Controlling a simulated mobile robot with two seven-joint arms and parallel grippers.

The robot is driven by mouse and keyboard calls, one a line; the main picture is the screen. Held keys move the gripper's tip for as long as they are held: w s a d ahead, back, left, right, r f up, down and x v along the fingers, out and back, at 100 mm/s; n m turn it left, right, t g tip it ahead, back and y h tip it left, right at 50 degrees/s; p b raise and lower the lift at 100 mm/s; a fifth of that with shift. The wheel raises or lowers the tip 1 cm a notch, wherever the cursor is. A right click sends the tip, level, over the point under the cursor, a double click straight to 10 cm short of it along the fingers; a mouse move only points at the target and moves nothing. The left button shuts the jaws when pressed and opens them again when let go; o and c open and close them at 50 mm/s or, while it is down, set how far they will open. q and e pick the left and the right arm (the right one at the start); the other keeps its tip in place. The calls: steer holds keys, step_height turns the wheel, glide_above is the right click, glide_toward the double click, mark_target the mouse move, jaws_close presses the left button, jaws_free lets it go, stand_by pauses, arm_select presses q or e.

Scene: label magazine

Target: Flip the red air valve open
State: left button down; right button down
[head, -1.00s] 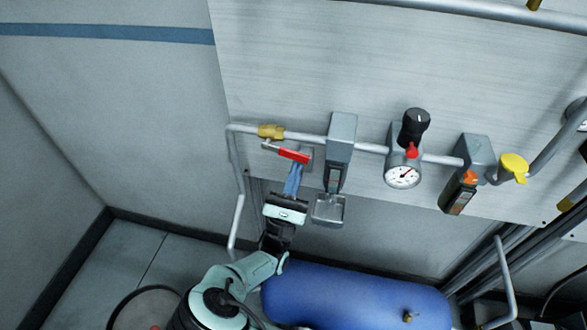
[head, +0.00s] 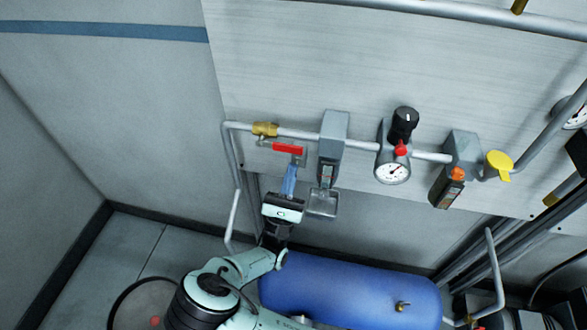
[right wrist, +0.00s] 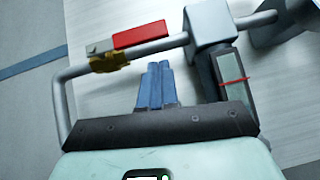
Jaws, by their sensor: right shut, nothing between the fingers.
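The red valve lever (head: 289,149) sits on a brass valve body (head: 265,129) at the left end of the pipe. The lever lies roughly parallel to the pipe, pointing right. My left gripper is not in view.
A blue tank (head: 350,290) lies below. Floor at left is clear.

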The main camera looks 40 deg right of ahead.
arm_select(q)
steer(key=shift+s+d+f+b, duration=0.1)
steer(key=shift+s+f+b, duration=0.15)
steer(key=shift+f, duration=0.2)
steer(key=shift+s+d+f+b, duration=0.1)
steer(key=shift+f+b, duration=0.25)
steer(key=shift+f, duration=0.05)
arm_select(e)
steer(key=d+v, duration=0.1)
steer(key=v, duration=0.9)
steer(key=shift+s+a+f, duration=0.25)
steer(key=shift+s+f, duration=0.1)
steer(key=shift+f, duration=0.15)
